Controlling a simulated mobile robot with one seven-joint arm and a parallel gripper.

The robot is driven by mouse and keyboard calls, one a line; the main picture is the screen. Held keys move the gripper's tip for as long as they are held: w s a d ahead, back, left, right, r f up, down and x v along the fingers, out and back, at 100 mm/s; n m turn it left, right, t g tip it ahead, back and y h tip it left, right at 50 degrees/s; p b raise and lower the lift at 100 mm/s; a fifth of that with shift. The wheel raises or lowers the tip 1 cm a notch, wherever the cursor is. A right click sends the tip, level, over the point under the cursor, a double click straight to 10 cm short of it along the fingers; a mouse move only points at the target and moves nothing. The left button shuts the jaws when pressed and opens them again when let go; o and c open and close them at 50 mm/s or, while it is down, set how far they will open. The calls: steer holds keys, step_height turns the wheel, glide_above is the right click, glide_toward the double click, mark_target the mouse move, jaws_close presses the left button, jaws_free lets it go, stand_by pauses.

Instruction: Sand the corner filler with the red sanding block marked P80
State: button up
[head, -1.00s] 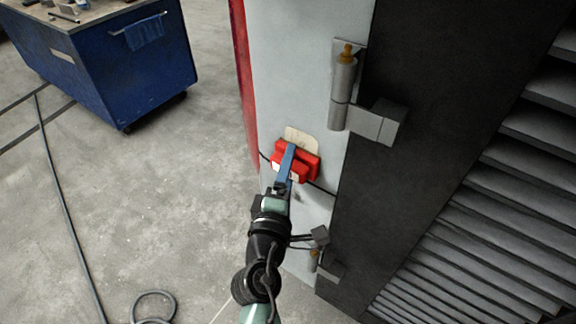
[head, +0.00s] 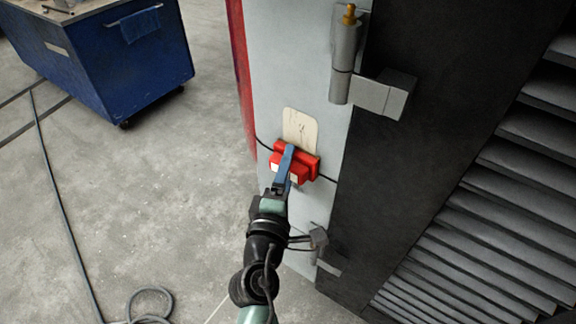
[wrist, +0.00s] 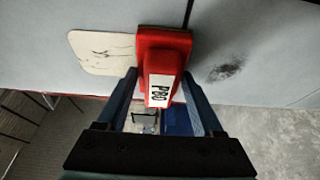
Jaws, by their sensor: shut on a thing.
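The red sanding block (head: 308,163) is in my gripper (head: 285,165), which is shut on it. In the wrist view the red block (wrist: 178,42) carries a white label reading P80 (wrist: 160,90), between the two blue fingers of my gripper (wrist: 163,98). The corner filler is a cream patch (head: 300,127) with dark scratch marks on the pale panel. It also shows in the wrist view (wrist: 100,50), left of the block. The block is at the patch's lower edge and hides that part. I cannot tell whether it touches the panel.
A hinge (head: 345,60) sticks out above right of the patch, beside a dark louvred panel (head: 440,130). A dark seam crosses the pale panel (head: 290,50) at the block. A blue cart (head: 110,70) stands at left. A hose (head: 65,200) lies on the open floor.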

steer(key=shift+s+a+r+b, duration=0.1)
steer(key=shift+s+a+b, duration=0.2)
steer(key=shift+s+a, duration=0.75)
steer(key=shift+s+a+r+b, duration=0.1)
steer(key=shift+s+a+b, duration=0.2)
steer(key=shift+s+a, duration=0.75)
steer(key=shift+s+d+f, duration=0.1)
steer(key=shift+s+d, duration=0.1)
steer(key=shift+s, duration=0.05)
steer(key=shift+s+a+b, duration=0.35)
steer(key=shift+s+a, duration=0.45)
steer(key=shift+s, duration=0.35)
